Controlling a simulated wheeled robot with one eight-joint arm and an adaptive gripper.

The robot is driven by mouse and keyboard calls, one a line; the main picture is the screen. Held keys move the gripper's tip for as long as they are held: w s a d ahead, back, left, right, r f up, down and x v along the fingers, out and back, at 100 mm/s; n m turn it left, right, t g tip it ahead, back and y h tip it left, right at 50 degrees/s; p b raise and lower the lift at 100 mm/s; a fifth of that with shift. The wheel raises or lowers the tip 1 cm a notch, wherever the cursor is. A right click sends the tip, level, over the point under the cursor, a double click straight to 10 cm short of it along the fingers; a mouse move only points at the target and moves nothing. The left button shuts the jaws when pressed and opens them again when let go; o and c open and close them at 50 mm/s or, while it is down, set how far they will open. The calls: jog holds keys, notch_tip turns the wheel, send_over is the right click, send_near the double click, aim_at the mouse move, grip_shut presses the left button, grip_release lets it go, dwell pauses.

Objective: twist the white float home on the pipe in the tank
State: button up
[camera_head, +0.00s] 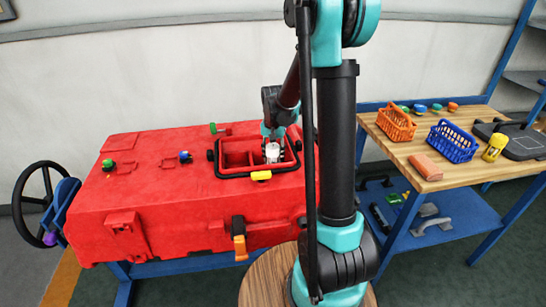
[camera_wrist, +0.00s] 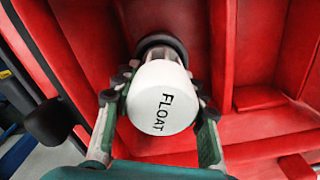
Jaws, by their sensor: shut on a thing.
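The white float (camera_wrist: 160,97), marked FLOAT, sits between the two fingers of my gripper (camera_wrist: 161,112) in the wrist view. My gripper is shut on it, with one finger on each side. The grey pipe (camera_wrist: 163,46) with a dark ring shows just behind the float, inside the red tank; whether the float is fully seated on it cannot be told. In the head view the float (camera_head: 272,153) is inside the open compartment of the red tank (camera_head: 170,210), with my gripper (camera_head: 272,140) above it.
Red inner walls (camera_wrist: 222,50) stand close around my gripper. A yellow latch (camera_head: 261,176) is on the opening's front rim. At right, a wooden bench (camera_head: 400,150) holds an orange basket (camera_head: 396,123), a blue basket (camera_head: 453,141) and a yellow item (camera_head: 494,148).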

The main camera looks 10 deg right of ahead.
dwell(0.3)
jog(key=shift+d+m, duration=0.1)
jog(key=shift+m, duration=1.4)
jog(key=shift+f, duration=0.4)
jog(key=shift+r, duration=0.15)
jog(key=o, duration=1.3)
jog(key=shift+c, duration=0.2)
jog(key=shift+o, duration=0.4)
jog(key=o, duration=0.4)
